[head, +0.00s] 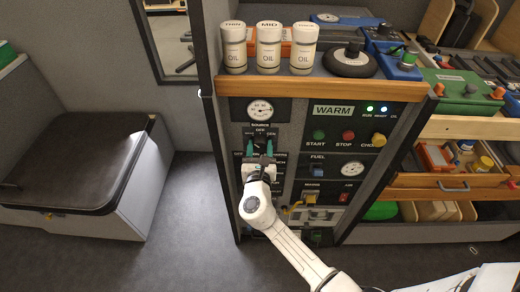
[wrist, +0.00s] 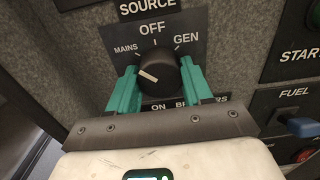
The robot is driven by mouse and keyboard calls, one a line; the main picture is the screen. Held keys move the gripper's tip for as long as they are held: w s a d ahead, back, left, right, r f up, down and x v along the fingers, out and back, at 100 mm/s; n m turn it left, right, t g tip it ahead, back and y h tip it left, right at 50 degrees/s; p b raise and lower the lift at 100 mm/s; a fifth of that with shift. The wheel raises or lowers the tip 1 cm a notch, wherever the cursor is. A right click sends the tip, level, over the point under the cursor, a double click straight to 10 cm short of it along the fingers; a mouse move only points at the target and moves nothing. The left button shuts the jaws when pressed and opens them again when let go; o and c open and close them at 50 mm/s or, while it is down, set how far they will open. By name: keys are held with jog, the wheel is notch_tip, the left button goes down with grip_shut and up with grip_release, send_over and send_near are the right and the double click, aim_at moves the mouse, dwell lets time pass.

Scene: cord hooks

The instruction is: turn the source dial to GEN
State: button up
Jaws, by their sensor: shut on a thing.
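The source dial (wrist: 158,66) is a round black knob with a white pointer line, on a grey panel under the SOURCE label. Its plate (wrist: 152,29) reads MAINS at left, OFF at top and GEN at right. The pointer line points left and slightly up, on the MAINS side, away from GEN. My gripper (wrist: 160,84) has one green finger on each side of the knob and is shut on it. In the head view my gripper (head: 260,150) is at the panel's upper left and largely hides the dial.
Right of the dial are START (head: 319,136), STOP (head: 348,136) and choke (head: 378,139) knobs, with a blue fuel lever (head: 317,170) below. A shelf above holds three oil bottles (head: 269,47). Open floor (head: 185,210) lies left of the cabinet.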

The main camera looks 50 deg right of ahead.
jog(key=m+b, duration=0.4)
jog(key=shift+a+f, duration=0.1)
jog(key=shift+f, duration=0.3)
jog(key=m+b, duration=1.1)
jog(key=shift+w+m, duration=0.1)
jog(key=shift+m, duration=0.2)
jog(key=shift+a+r+m+b, duration=0.1)
jog(key=shift+r+m+b, duration=0.05)
jog(key=shift+m+b, duration=0.65)
jog(key=shift+r+m+b, duration=0.1)
jog(key=shift+m+b, duration=0.6)
jog(key=shift+m, duration=0.4)
jog(key=shift+r, duration=0.1)
jog(key=o, duration=0.8)
jog(key=shift+o, duration=1.2)
